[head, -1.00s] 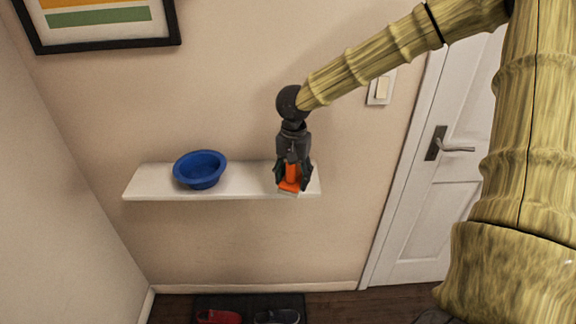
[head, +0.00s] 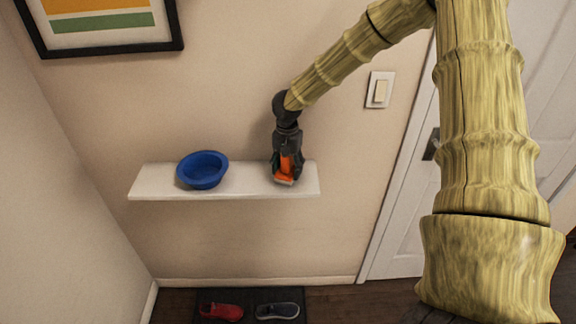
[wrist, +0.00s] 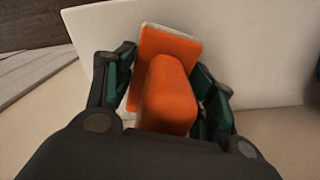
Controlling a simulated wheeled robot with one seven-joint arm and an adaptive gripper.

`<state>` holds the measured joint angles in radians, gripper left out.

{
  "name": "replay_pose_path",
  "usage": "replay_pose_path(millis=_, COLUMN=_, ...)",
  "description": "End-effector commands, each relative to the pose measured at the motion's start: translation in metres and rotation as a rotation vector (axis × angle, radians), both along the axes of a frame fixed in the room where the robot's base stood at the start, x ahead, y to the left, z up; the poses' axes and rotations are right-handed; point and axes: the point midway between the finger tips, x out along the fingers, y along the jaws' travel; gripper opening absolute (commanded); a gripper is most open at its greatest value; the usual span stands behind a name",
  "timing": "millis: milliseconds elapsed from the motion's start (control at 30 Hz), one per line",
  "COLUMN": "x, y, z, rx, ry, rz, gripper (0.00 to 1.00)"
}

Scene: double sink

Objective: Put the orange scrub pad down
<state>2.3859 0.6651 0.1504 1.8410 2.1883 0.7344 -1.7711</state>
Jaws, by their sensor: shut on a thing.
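The orange scrub pad (head: 286,169) has an orange handle block on a flat orange base with a pale underside. My gripper (head: 287,172) is shut on it, at the right part of the white wall shelf (head: 240,184). In the wrist view the green-lined fingers press the two sides of the orange scrub pad (wrist: 168,95), with the white shelf (wrist: 255,60) behind it. I cannot tell whether the pad's underside touches the shelf or hangs just above it.
A blue bowl (head: 203,170) stands on the left part of the shelf. The shelf between bowl and gripper is clear. A light switch (head: 380,90) is on the wall to the right, and shoes (head: 277,310) lie on a dark mat below.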

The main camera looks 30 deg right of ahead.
Motion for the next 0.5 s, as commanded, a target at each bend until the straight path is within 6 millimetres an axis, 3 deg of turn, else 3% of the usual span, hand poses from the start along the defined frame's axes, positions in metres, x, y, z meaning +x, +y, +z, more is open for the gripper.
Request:
replay_pose_path(millis=467, x=0.0000, y=0.0001, z=-0.0073, rx=0.001, ry=0.000, rz=-0.001, gripper=0.29)
replay_pose_path(millis=500, x=0.0001, y=0.0002, z=-0.0068, rx=0.001, ry=-0.001, rz=0.000, gripper=0.62)
